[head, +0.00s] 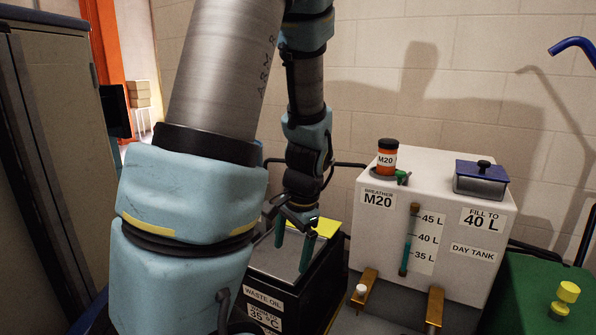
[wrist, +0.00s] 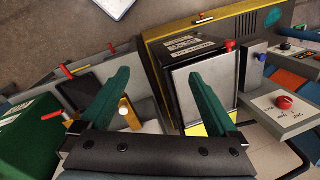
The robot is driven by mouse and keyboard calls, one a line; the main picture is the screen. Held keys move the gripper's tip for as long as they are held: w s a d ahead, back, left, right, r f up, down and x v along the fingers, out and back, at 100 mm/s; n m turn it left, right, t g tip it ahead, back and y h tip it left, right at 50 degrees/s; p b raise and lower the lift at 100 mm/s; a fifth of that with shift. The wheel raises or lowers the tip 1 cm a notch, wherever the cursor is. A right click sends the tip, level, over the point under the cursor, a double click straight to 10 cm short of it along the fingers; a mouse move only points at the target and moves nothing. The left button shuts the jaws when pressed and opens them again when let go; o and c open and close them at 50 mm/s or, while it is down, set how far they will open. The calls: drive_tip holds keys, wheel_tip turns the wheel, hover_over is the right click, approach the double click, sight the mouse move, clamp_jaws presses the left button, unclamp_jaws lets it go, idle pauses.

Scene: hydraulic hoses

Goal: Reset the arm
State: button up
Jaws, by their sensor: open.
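My arm reaches down from the top of the head view, and its blue-padded links fill the left middle. My gripper (head: 292,243) points down over the black waste oil box (head: 325,285), in front of the wall. Its two green fingers stand apart with nothing between them. The wrist view also shows the gripper (wrist: 160,78) open and empty, with the box's grey top beside and beyond the right finger. I cannot tell the exact height of the fingertips above the box.
The white day tank (head: 450,190) stands right of the gripper, with an orange M20 breather (head: 387,158) and a blue-lidded filler (head: 481,178) on top. A green surface (head: 545,300) lies at the right. A grey cabinet (head: 62,140) stands at the left.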

drive_tip(key=s+a+r+n+h, duration=0.1)
drive_tip(key=s+a+r+n, duration=0.2)
drive_tip(key=n, duration=0.5)
drive_tip(key=shift+s+a+n+h+b, duration=0.4)
drive_tip(key=shift+s+a, duration=0.2)
drive_tip(key=shift+a, duration=0.55)
